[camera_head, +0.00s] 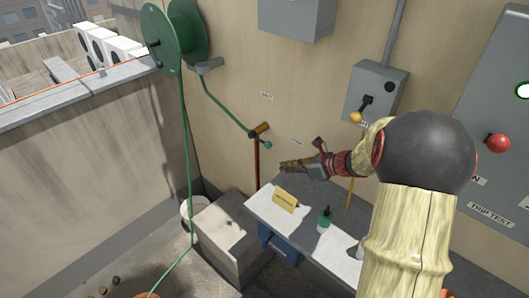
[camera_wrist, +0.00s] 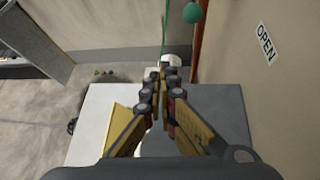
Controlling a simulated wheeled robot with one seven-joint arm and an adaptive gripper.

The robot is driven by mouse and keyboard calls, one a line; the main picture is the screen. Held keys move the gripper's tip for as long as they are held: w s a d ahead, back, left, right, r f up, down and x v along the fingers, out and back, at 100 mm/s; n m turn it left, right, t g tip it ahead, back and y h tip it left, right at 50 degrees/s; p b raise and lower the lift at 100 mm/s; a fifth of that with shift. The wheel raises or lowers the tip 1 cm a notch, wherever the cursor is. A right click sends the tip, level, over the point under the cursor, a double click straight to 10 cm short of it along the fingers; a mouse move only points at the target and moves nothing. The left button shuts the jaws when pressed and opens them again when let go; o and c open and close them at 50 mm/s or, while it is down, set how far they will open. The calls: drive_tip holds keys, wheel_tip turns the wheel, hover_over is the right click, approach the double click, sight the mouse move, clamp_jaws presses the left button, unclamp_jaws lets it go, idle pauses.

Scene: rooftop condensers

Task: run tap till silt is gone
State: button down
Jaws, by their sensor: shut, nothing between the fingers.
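The brass tap (camera_head: 261,128) sits on top of an upright copper pipe (camera_head: 257,160) against the wall in the head view. A green ball-ended handle (camera_head: 267,145) hangs at its right; the ball also shows at the top of the wrist view (camera_wrist: 192,13). A green hose (camera_head: 222,108) runs from the reel to the tap. A white bucket (camera_head: 187,211) stands on the floor, partly hidden by a concrete block; its inside is not readable. My gripper (camera_head: 284,165) is shut and empty, over the bench, right of and below the handle. Silt and water cannot be made out.
The grey bench (camera_head: 262,207) holds a yellow card (camera_head: 285,200), white sheets and a green bottle (camera_head: 325,219). The concrete block (camera_head: 228,237) stands left of it. The hose reel (camera_head: 165,38) hangs at upper left. A switch box (camera_head: 376,95) and red knob (camera_head: 497,142) are at right.

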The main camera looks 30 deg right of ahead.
sight(260, 140)
drive_tip(key=d, duration=0.1)
drive_tip(key=d+m, duration=0.1)
drive_tip(key=w+d+m+t, duration=0.1)
drive_tip(key=shift+f+h, duration=0.4)
drive_tip(key=shift+w+a+f, duration=0.1)
drive_tip(key=shift+w+f, duration=0.05)
drive_tip(key=shift+w, duration=0.05)
drive_tip(key=b+x, duration=0.3)
drive_tip(key=x, duration=0.6)
drive_tip(key=r, duration=0.2)
drive_tip(key=w+r+b, duration=0.1)
drive_tip(key=shift+w+r, duration=0.1)
drive_tip(key=shift+r, duration=0.3)
